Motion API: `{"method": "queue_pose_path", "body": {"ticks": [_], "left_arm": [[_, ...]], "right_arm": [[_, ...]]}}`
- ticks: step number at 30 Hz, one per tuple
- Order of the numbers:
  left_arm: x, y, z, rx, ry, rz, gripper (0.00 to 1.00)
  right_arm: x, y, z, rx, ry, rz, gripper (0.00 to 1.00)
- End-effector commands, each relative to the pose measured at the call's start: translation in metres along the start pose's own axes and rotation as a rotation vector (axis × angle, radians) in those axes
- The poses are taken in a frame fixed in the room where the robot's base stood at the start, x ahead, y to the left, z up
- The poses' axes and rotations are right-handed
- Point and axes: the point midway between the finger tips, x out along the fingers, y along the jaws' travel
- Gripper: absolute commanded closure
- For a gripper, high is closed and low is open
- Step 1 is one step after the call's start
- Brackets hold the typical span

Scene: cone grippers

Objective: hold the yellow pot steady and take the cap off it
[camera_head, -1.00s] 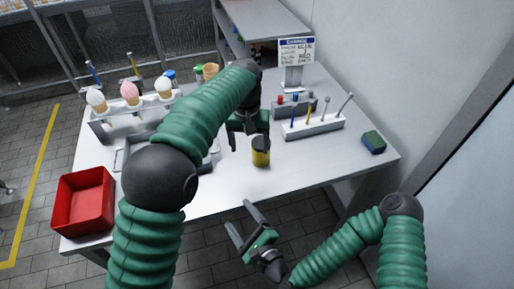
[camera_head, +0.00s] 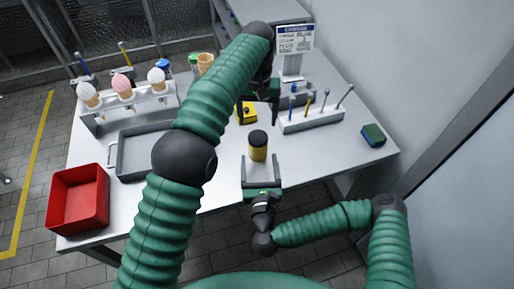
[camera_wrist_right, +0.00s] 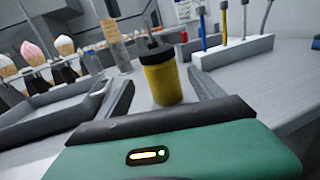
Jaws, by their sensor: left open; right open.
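The yellow pot (camera_head: 258,153) stands upright near the table's front edge, its dark cap (camera_head: 257,138) on top. In the right wrist view the pot (camera_wrist_right: 162,84) stands just beyond and between the spread fingers, with its cap (camera_wrist_right: 157,55) on. My right gripper (camera_head: 261,159) is open and low at the pot's near side, with a finger toward each side; no grip on the pot shows. My left gripper (camera_head: 258,110) is open and empty, above and behind the pot in the head view. Its height over the cap is hard to tell.
A red bin (camera_head: 78,197) and grey tray (camera_head: 133,163) are on the left, with an ice-cream cone rack (camera_head: 125,105) behind. A tool holder (camera_head: 312,120) and a green-blue sponge (camera_head: 373,135) are on the right.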

Motion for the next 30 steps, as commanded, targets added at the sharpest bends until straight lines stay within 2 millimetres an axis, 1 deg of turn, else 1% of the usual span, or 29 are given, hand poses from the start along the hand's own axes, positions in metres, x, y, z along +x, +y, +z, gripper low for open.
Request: {"method": "queue_pose_path", "body": {"ticks": [1,6,9,13,17,24,30], "left_arm": [[0.001,0.0,-0.001,0.0,-0.001,0.0,0.26],[0.0,0.0,0.0,0.0,0.0,0.0,0.26],[0.0,0.0,0.001,0.0,0.001,0.0,0.26],[0.0,-0.001,0.0,-0.001,0.001,0.0,0.26],[0.0,0.0,0.0,-0.001,0.001,0.0,0.26],[0.0,0.0,0.0,0.0,0.001,0.0,0.26],[0.0,0.0,0.0,-0.001,0.001,0.0,0.26]], "right_arm": [[0.013,-0.001,0.0,-0.004,-0.003,-0.003,0.23],[0.052,0.0,0.001,-0.004,-0.003,0.0,0.23],[0.073,0.0,0.001,-0.003,-0.003,0.0,0.23],[0.092,0.001,0.0,-0.003,-0.001,0.002,0.23],[0.102,0.001,0.0,-0.002,0.0,0.002,0.23],[0.102,0.001,0.0,-0.002,0.0,0.003,0.23],[0.102,0.001,0.0,-0.002,0.0,0.003,0.5]]}}
